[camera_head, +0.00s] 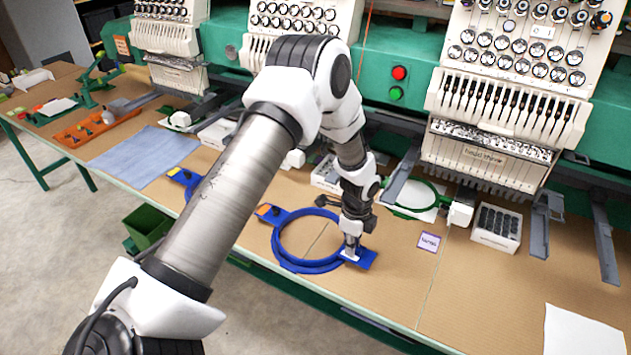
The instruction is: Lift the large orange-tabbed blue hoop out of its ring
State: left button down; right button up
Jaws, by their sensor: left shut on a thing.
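My left gripper (351,253) points down at that right side and is shut on the hoop there. The gripper and wrist hide part of the hoop's right rim. My right gripper is not in view.
Another blue hoop (186,177) shows partly behind my left arm. A small purple-edged card (429,242) and a box of dark spools (497,227) lie to the right. Embroidery machines (505,110) line the back.

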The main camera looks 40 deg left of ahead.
pick_arm(q)
jog(key=shift+r+p, duration=0.8)
jog(key=shift+r, duration=0.5)
notch_tip(320, 180, up, 6)
jog(key=p, duration=0.4)
jog(key=shift+p, duration=0.35)
